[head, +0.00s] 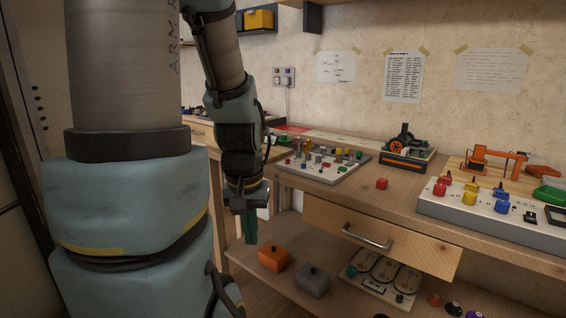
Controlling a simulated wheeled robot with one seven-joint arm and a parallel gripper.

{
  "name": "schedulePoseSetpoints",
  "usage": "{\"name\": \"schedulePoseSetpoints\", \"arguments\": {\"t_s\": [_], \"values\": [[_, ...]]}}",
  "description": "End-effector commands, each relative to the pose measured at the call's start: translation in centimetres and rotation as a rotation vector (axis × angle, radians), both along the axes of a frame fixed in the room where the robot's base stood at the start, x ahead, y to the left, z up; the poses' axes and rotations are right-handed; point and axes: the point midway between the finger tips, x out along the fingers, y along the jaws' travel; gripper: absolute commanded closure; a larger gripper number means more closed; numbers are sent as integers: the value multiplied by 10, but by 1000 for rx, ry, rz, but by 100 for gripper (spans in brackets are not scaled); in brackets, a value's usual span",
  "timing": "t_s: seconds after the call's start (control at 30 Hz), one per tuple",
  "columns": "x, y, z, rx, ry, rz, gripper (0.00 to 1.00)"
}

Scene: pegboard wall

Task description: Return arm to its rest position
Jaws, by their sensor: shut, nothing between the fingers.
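My arm comes down from the top left, with a large blue-grey link filling the left foreground. My gripper (250,238) hangs at the end of the arm, pointing down, in front of the left end of the wooden workbench (338,201). Its greenish fingers look closed, with nothing seen between them. It hangs above the lower shelf, apart from the orange box (273,258) below it. The near link hides the left part of the scene.
A drawer (385,238) with a metal handle juts out. A grey box (312,281) sits on the lower shelf.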

Motion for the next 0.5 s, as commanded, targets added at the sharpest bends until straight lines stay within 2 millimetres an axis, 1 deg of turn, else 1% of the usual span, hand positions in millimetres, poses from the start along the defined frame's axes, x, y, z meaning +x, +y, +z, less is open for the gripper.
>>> {"name": "schedulePoseSetpoints", "arguments": {"t_s": [0.03, 0.4, 0.5], "values": [[0, 0, 34, 0, 0, 0, 100], [0, 0, 149, 0, 0, 0, 100], [0, 0, 173, 0, 0, 0, 100]]}}
